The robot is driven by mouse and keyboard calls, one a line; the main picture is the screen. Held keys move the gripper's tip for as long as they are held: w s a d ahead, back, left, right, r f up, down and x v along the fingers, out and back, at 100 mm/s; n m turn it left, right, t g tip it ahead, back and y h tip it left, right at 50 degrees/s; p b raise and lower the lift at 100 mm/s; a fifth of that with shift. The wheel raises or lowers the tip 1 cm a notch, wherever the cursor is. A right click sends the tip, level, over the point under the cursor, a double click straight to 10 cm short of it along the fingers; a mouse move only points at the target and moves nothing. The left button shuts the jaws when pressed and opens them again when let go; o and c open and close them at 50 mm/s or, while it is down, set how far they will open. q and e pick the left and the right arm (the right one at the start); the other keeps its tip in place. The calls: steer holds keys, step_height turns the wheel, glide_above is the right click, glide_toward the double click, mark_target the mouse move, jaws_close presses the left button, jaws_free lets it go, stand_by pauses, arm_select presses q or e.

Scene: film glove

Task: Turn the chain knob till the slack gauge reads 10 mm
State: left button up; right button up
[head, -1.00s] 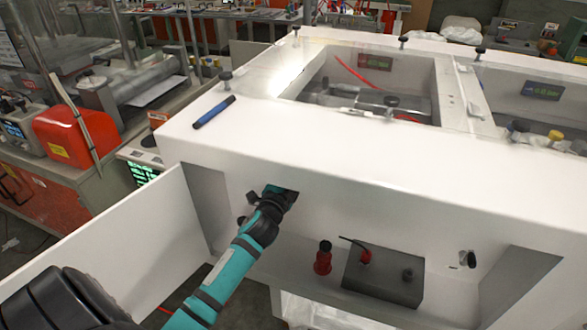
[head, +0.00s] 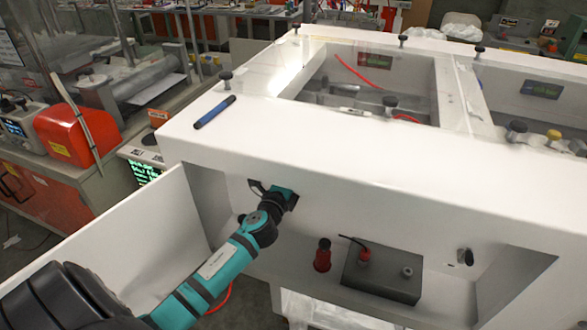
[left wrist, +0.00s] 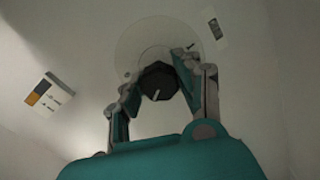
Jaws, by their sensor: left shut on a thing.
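A dark faceted knob (left wrist: 158,82) with a white pointer line sits on a pale round disc (left wrist: 130,48) in the left wrist view. The line points to the lower left. My left gripper (left wrist: 155,78) has one finger on each side of the knob and is shut on it. In the head view my left gripper (head: 283,194) reaches under the front edge of the white cabinet (head: 330,150), and its fingertips and the knob are hidden. A small dark window with a pale mark (left wrist: 215,28) is right of the disc. I cannot read a slack value. My right gripper is not in view.
A small orange, white and grey plate (left wrist: 48,92) is left of the knob. Inside the cabinet front are a red fitting (head: 323,256) and a grey box (head: 383,275). A white door panel (head: 130,245) stands open beside my arm. A blue pen (head: 214,111) lies on top.

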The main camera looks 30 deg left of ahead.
arm_select(q)
steer(key=shift+m, duration=0.7)
steer(key=o, duration=1.2)
steer(key=v, duration=1.2)
